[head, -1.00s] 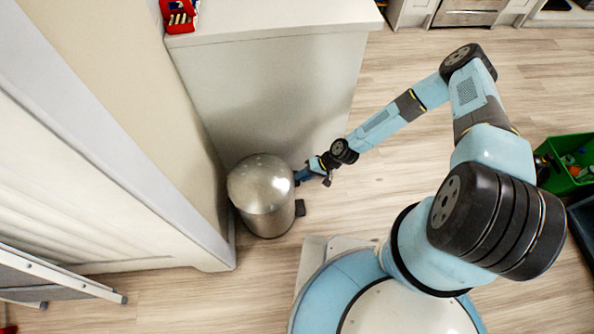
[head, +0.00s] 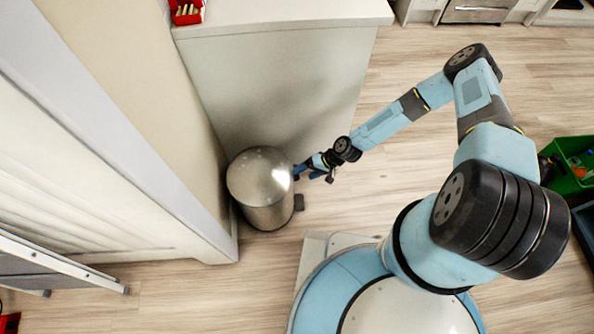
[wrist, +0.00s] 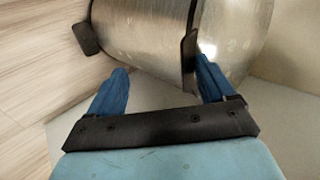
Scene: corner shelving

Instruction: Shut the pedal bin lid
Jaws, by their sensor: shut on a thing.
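The pedal bin (head: 265,213) is a brushed steel cylinder standing on the floor in the corner by the white cabinet. Its domed lid (head: 260,175) lies down over the top, with no gap that I can see. A dark pedal (head: 299,202) sticks out at its right foot. My gripper (head: 297,172) is at the right side of the bin, near the lid's rim. The exact contact is hard to see.
The cabinet (head: 275,85) stands behind the bin, and a pale wall panel (head: 110,150) is close at its left. A green crate (head: 570,165) is at the far right. Wooden floor is open right of the bin.

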